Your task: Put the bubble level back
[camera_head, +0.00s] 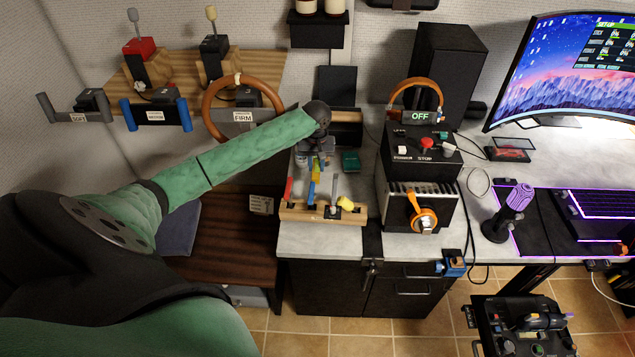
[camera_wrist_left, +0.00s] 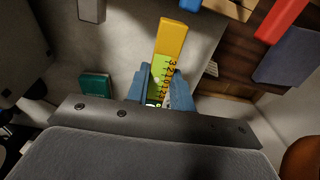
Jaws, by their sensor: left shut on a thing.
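My left gripper (camera_wrist_left: 158,88) is shut on the bubble level (camera_wrist_left: 170,48), a yellow bar with dark markings and a green-lit part between the fingers. Its yellow end sticks out past the fingertips. In the head view my left gripper (camera_head: 314,158) hangs over the grey worktop, behind the wooden tool rack; the level is small and mostly hidden there. The tool rack (camera_head: 297,214) stands near the worktop's front edge and holds red, blue and grey-handled tools and a yellow-ended one. My right gripper is not in view.
A small teal box (camera_head: 350,161) lies right of my left gripper, and also shows in the wrist view (camera_wrist_left: 95,87). A black control box (camera_head: 421,165) stands further right. Bare worktop (camera_head: 310,239) lies before the rack.

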